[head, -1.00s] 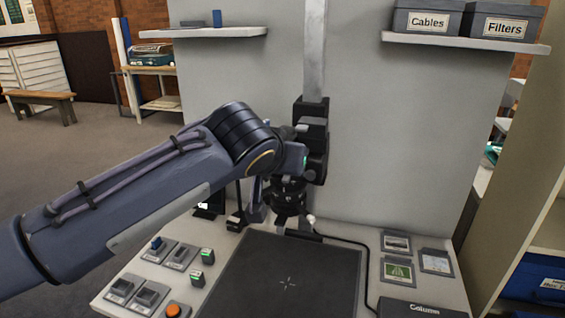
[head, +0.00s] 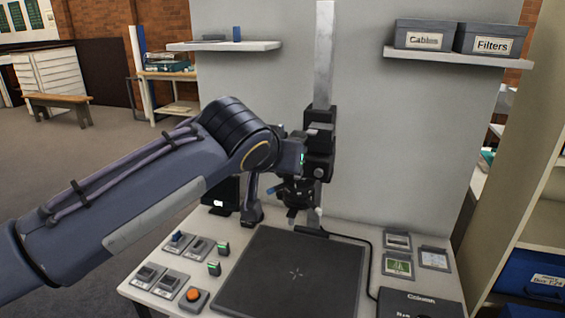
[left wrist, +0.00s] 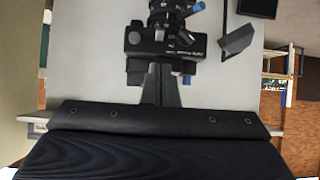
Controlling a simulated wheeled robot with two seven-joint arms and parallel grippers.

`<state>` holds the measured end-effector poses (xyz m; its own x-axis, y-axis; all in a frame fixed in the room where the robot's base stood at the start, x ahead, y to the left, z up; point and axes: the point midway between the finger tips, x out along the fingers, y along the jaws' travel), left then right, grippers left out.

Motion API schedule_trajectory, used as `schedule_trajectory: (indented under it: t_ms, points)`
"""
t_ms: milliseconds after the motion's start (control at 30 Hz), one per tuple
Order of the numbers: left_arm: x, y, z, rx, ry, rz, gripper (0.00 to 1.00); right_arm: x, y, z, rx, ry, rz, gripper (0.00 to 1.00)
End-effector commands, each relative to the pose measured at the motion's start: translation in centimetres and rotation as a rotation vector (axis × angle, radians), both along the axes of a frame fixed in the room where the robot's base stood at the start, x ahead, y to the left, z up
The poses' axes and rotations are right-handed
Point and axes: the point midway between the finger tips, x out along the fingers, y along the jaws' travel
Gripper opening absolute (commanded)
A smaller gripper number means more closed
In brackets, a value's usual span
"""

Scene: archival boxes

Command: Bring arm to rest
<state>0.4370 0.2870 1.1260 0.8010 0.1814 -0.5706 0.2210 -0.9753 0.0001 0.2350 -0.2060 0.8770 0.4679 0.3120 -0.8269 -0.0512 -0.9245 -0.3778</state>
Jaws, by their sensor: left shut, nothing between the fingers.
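My left arm (head: 130,200) reaches in from the left in the head view and bends at a dark ribbed joint (head: 240,125). Its far end, with my left gripper (head: 292,155), is beside the black carriage (head: 320,145) on the upright column (head: 324,55). The fingers are mostly hidden; the gripper is shut with nothing held. I cannot tell whether it touches the carriage. In the left wrist view the carriage (left wrist: 160,42) is straight ahead, with a dark bolted part across the bottom. My right gripper is not in view.
A dark baseboard (head: 290,285) lies on the pale bench below. Switches and an orange button (head: 194,299) are at its left, small framed cards (head: 398,265) at its right. Boxes marked Cables (head: 424,37) and Filters (head: 491,42) stand on the right wall shelf.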

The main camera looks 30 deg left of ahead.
Motion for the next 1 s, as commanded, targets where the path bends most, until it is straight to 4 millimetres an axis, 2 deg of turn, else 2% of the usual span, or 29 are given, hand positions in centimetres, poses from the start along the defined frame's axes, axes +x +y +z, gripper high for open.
schedule_trajectory:
  t_ms: [267,367,467,533,700,833,1000]
  points:
    - [-0.1,0.0,0.0,0.000,0.003,-0.001,0.00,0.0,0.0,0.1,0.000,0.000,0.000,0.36]
    - [-1.5,0.0,-0.7,-0.016,0.048,-0.017,0.00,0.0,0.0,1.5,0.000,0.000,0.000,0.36]
    - [-5.1,-0.4,-3.0,-0.064,0.153,-0.061,0.00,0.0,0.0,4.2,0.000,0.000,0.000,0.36]
    - [-8.5,-1.2,-5.3,-0.126,0.239,-0.102,0.00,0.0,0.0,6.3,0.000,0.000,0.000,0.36]
    - [-16.0,-4.7,-10.2,-0.307,0.382,-0.197,0.00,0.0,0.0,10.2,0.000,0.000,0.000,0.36]
    - [-19.2,-7.1,-12.3,-0.408,0.422,-0.241,0.00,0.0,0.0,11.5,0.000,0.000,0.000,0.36]
    - [-20.3,-8.2,-13.4,-0.448,0.435,-0.259,0.00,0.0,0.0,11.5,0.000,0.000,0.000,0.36]
